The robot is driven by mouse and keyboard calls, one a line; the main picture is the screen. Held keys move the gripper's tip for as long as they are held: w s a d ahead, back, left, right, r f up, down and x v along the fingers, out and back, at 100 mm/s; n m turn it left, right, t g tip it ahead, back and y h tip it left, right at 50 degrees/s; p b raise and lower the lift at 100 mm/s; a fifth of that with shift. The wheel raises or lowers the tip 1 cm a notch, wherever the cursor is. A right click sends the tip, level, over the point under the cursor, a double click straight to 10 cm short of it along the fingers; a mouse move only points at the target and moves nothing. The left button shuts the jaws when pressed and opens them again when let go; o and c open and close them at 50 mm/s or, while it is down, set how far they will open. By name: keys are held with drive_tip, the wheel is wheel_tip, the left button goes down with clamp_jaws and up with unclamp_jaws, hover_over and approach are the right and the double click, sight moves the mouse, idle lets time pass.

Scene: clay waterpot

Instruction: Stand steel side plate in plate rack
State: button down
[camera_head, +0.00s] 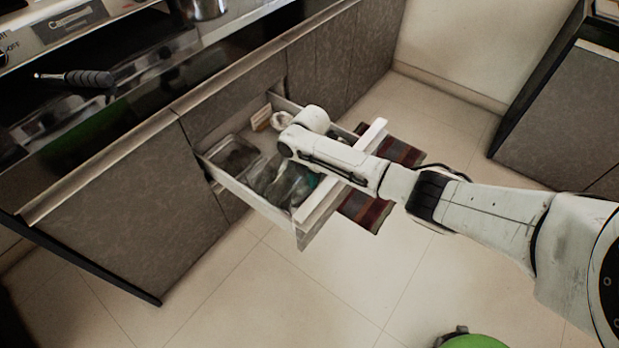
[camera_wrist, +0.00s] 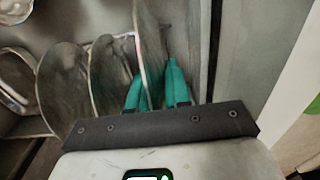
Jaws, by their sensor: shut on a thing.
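My gripper (camera_wrist: 155,88), with teal fingers, is shut on a steel side plate (camera_wrist: 149,45) that shows nearly edge-on in the wrist view. The plate stands upright between the fingers. Two more grey plates (camera_wrist: 64,85) (camera_wrist: 110,72) stand on edge to its left, apart from the held one. In the head view my gripper is down inside the open drawer (camera_head: 318,207), mostly hidden by my arm, with a bit of teal showing. The plate rack is hard to make out among the plates, and I cannot tell whether the held plate touches it.
The drawer's left part holds a clear container (camera_head: 236,155). The drawer front wall (camera_wrist: 232,50) runs close to the right of the held plate. A striped mat (camera_head: 366,210) lies on the floor beyond the drawer. A counter (camera_head: 90,170) runs above and left.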

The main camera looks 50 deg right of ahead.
drive_tip(key=shift+f, duration=0.15)
drive_tip(key=c, duration=1.1)
unclamp_jaws()
